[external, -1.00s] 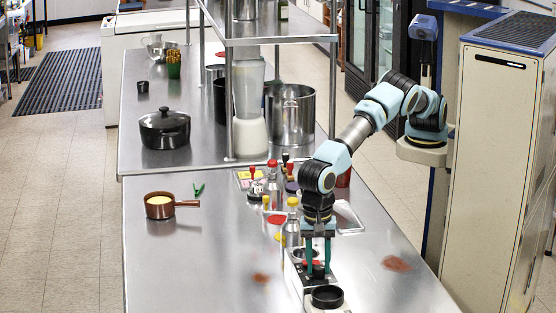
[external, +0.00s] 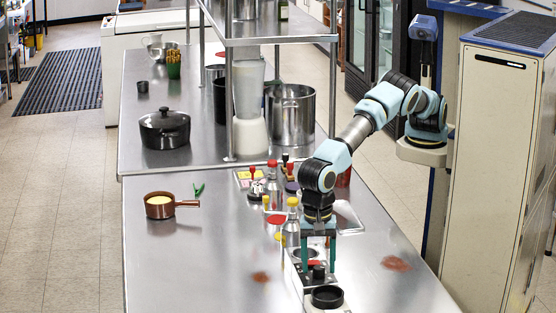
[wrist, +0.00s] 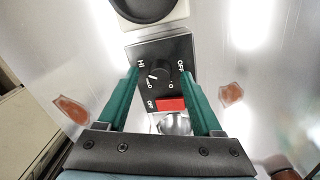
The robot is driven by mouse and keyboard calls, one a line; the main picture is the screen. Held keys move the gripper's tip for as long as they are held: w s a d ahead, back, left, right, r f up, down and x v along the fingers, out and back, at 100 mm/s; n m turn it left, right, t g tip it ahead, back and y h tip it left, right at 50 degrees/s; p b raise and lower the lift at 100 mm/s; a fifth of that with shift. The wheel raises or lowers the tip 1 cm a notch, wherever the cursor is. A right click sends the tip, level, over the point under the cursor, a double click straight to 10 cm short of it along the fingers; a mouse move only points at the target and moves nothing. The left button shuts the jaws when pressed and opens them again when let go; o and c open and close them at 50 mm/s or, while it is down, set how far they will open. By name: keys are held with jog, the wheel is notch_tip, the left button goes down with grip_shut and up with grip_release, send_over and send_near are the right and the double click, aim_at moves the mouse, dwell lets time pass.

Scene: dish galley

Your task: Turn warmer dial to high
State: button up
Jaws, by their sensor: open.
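The warmer (external: 296,276) is a narrow pale unit with a dark control panel (wrist: 177,50), standing near the front of the steel counter. Its black round dial (wrist: 160,76) shows in the wrist view between my fingers, and in the external view (external: 318,271) below them. A white pointer mark on the dial faces picture left, near the HI and LO marks; I cannot tell exactly which it meets. OFF marks and a red patch (wrist: 171,104) are on the panel. My gripper (external: 318,266) is open above the dial, one finger each side, apparently not touching it.
A black ring-like holder (external: 327,296) is just in front of the dial. Bottles with red and yellow caps (external: 292,222) stand close behind. A copper saucepan (external: 159,206) sits at left. The counter left of the warmer is mostly clear, with reddish spots (external: 261,277).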

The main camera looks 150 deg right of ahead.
aim_at(316, 266)
notch_tip(316, 266, up, 11)
jog(key=b, duration=0.2)
jog(key=shift+d+f+b, duration=0.2)
jog(key=shift+b, duration=0.15)
jog(key=shift+d, duration=0.1)
jog(key=s+d+n, duration=0.3)
jog(key=s+n, duration=0.4)
jog(key=s, duration=0.1)
jog(key=s+d+n, duration=0.3)
jog(key=s+n, duration=0.3)
jog(key=s, duration=0.2)
jog(key=s+a+f+n+t, duration=0.1)
jog(key=s+f+n, duration=0.1)
jog(key=s+n, duration=0.8)
jog(key=s+a+f+n+t, duration=0.1)
jog(key=s+f+n, duration=0.35)
jog(key=s, duration=0.95)
notch_tip(316, 266, up, 12)
jog(key=n+p, duration=0.2)
jog(key=p, duration=0.7)
jog(key=shift+f+h+p, duration=0.25)
jog(key=shift+h+p, duration=0.15)
